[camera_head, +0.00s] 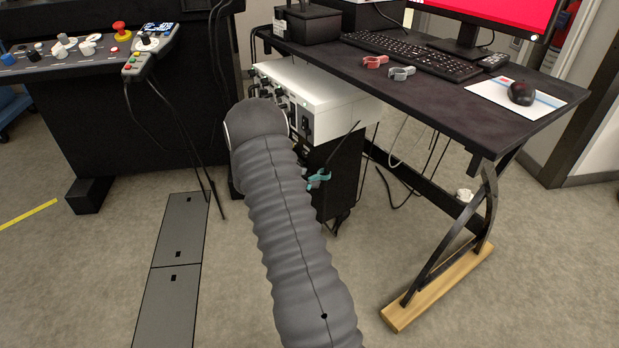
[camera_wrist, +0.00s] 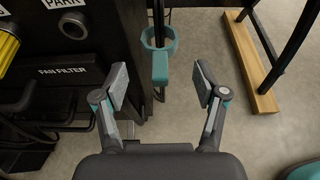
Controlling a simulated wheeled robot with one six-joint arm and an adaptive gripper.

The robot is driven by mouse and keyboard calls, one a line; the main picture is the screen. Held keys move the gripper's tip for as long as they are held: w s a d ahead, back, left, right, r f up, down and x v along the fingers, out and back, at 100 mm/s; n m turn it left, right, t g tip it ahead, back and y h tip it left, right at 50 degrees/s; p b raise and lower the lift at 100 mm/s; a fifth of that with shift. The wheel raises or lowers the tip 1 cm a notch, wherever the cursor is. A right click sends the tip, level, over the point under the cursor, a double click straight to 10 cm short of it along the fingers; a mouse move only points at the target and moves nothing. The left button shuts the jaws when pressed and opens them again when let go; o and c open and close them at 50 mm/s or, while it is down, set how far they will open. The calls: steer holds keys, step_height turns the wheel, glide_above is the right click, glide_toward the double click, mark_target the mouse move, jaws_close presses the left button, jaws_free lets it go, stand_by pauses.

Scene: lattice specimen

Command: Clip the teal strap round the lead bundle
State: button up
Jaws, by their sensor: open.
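The teal strap (camera_wrist: 160,68) shows in the wrist view, beyond my fingertips and between them. Its ring appears to sit around the dark lead bundle (camera_wrist: 158,18), with its tab toward me; I cannot tell whether the ring is fully closed. My gripper (camera_wrist: 161,84) is open, one finger on each side of the tab, with clear gaps and nothing held. In the head view my arm hides most of the gripper. Teal parts (camera_head: 319,178) show just right of my arm, too small to tell strap from gripper.
A dark equipment rack with a fan filter panel (camera_wrist: 62,72) stands close at left in the wrist view. The desk (camera_head: 440,95) holds a red clip (camera_head: 374,62), a grey clip (camera_head: 402,73) and a keyboard (camera_head: 412,55). Its wooden foot (camera_head: 437,288) stands at right.

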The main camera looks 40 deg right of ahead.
steer(key=shift+p+v, duration=0.35)
steer(key=shift+v, duration=1.45)
